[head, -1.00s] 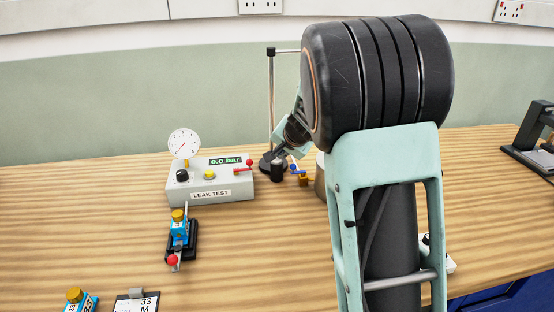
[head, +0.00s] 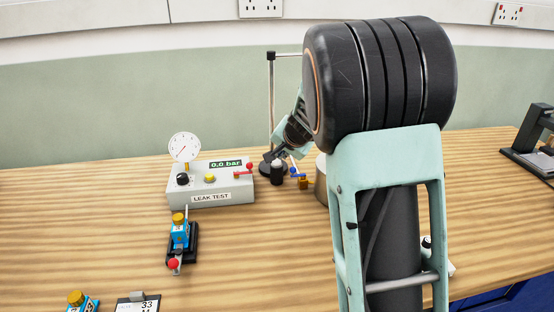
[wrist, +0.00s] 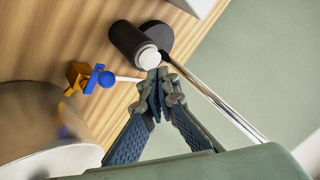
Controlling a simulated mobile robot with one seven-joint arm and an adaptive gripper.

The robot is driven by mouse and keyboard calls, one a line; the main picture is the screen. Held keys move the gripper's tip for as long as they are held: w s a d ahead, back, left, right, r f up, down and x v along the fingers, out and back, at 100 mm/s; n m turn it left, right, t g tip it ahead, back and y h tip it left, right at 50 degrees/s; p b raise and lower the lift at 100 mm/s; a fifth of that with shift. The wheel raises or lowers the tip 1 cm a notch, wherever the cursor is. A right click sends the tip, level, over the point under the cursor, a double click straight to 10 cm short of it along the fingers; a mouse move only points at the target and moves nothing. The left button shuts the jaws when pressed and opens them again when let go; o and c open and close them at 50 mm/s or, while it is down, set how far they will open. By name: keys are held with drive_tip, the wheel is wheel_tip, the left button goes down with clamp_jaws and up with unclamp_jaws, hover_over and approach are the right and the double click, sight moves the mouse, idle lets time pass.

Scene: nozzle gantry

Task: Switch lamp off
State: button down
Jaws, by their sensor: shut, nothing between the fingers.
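A stand with a dark round base (wrist: 158,38) and a thin metal post (wrist: 215,98) shows in the wrist view. In the head view its post (head: 271,100) rises behind my arm, and a short bar at the top runs behind my wrist. Its lamp head is not visible. A black cylinder with a white round end (wrist: 132,45) stands beside the base; it also shows in the head view (head: 277,175). My gripper (wrist: 158,72) is shut and empty, its tips at or just short of the white end. I cannot tell whether they touch.
A blue-handled brass valve (wrist: 90,76) and a large round metal vessel (wrist: 35,125) lie close to my gripper. The leak test box (head: 210,185) with its gauge stands to the left. A blue fixture (head: 180,238) is in front of it. The middle front of the table is clear.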

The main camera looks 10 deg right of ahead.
wheel_tip(320, 180, up, 6)
drive_tip(key=p, duration=0.5)
idle(0.4)
